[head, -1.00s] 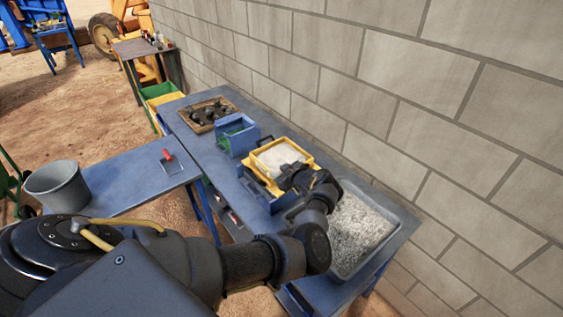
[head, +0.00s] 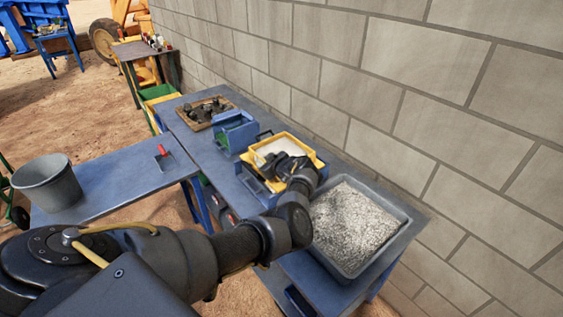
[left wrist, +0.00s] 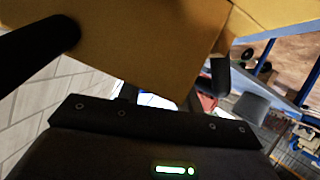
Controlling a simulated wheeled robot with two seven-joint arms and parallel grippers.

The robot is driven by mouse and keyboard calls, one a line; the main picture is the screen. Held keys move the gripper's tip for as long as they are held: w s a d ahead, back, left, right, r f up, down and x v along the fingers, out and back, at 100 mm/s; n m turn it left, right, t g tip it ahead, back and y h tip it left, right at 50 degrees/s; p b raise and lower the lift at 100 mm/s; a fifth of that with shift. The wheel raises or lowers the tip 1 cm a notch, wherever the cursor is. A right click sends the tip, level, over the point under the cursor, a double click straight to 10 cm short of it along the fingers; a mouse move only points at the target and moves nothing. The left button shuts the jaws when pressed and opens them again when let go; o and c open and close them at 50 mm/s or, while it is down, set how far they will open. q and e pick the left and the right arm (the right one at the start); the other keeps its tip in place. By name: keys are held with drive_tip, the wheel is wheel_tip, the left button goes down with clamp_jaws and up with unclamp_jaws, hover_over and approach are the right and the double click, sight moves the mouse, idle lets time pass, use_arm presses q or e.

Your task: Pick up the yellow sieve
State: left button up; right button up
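The yellow sieve (head: 262,150) is a square yellow frame with pale material inside, in the middle of the head view. It sits on top of a blue box (head: 251,183) on the blue bench. My left gripper (head: 296,166) is at the sieve's near right side, and its dark fingers overlap the rim in the head view. In the left wrist view a yellow wall (left wrist: 135,40) fills the top, close to the gripper, with dark parts at both sides. Whether the fingers are closed on it is hidden. My right gripper is not in view.
A grey tray of gravel (head: 401,217) lies right of the gripper. A blue box (head: 236,134) and a wooden tray with dark pieces (head: 190,121) stand beyond the sieve. A brick wall (head: 400,100) runs along the back. A grey bucket (head: 46,186) stands at left.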

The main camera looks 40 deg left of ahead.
use_arm(q)
drive_tip(key=shift+w+a+f, duration=0.1)
drive_tip(key=shift+a+f, duration=0.15)
drive_tip(key=shift+d+r, duration=0.1)
drive_tip(key=shift+r, duration=0.1)
clamp_jaws()
idle(1.0)
drive_tip(key=shift+w+r, duration=0.1)
drive_tip(key=shift+r, duration=0.05)
